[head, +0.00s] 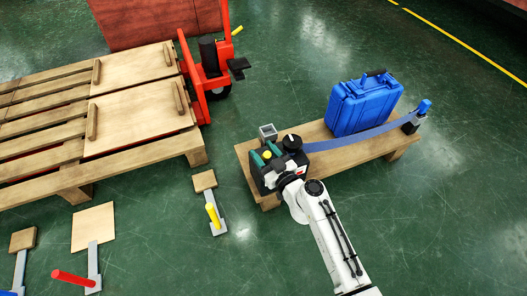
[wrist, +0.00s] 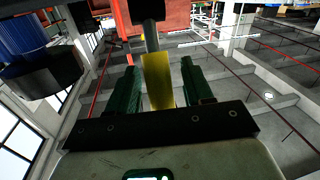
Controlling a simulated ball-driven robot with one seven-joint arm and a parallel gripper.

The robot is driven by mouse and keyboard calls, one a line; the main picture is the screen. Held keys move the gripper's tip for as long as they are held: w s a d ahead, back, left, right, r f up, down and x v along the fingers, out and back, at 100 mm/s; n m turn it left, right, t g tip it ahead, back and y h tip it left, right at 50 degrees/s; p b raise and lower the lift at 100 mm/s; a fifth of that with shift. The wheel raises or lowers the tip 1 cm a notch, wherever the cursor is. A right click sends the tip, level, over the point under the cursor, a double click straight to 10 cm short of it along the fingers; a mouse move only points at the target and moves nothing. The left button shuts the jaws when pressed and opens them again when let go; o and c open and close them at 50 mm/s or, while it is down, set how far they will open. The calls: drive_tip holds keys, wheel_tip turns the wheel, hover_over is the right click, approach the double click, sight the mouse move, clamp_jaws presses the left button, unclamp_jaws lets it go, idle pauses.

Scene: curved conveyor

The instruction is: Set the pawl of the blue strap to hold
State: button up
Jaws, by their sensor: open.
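The blue strap (head: 355,136) runs along the wooden bench (head: 375,150), in front of the blue case, from a black round reel (head: 292,142) at the left end to a blue-topped end piece (head: 424,106) at the right. In the wrist view the blue-wound reel (wrist: 28,42) is at the upper left. A yellow tab (wrist: 158,82), seemingly the pawl, stands below a grey rod. My gripper (wrist: 160,85) is open, with one green finger on each side of the tab; I cannot tell whether they touch it. In the head view my gripper (head: 266,154) is at the bench's left end and hides part of the ratchet.
The blue case (head: 362,103) stands on the bench. A grey square post (head: 267,132) is at its left end. A pallet (head: 100,165) and red truck (head: 205,65) are left. Floor at right is clear.

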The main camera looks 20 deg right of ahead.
drive_tip(key=shift+w, duration=0.2)
clamp_jaws()
idle(0.4)
